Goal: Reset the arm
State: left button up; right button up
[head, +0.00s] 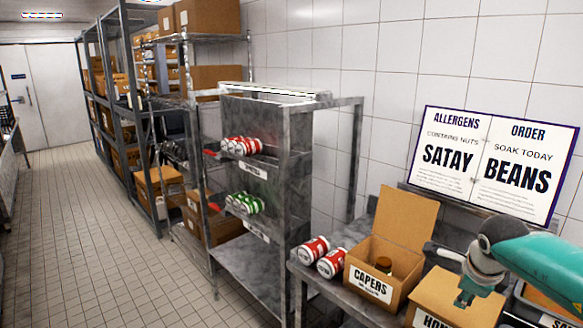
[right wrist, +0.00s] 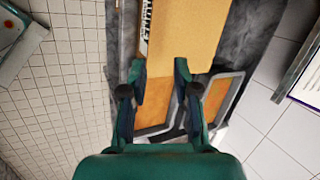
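My right arm comes in from the right in the head view, and its gripper (head: 466,295) is over the box (head: 455,300) whose label is partly cut off. In the right wrist view the two fingers of the right gripper (right wrist: 160,75) stand apart with nothing between them. A flat tan box surface (right wrist: 190,35) with a printed label lies beyond the fingertips. I cannot tell whether the fingers touch it. My left gripper is in neither view.
An open box labelled CAPERS (head: 372,283) with a jar inside stands on the metal table beside red-and-white cans (head: 331,263). A metal shelf (head: 262,190) holds red and green cans. A sign (head: 492,165) stands behind the boxes. The tiled floor (head: 90,240) at left is clear.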

jog(key=s+a+f+n+h, duration=0.1)
jog(key=s+f+n, duration=0.25)
jog(key=f, duration=0.75)
jog(key=s+a+f+n+g+h, duration=0.15)
jog(key=f+n, duration=0.35)
jog(key=f, duration=0.6)
jog(key=s+a+f+n, duration=0.1)
jog(key=s+f+n, duration=0.3)
jog(key=f, duration=0.7)
jog(key=s+a+f+n+y+b, duration=0.1)
jog(key=s+a+f+n+y, duration=0.2)
jog(key=s+a+f+n, duration=0.5)
jog(key=s+a+n+g+y, duration=0.2)
jog(key=s+a+y, duration=0.3)
jog(key=s+a, duration=0.5)
jog(key=shift+a+r+g+y, duration=0.25)
jog(key=shift+a+g+y, duration=0.15)
jog(key=shift+a, duration=0.6)
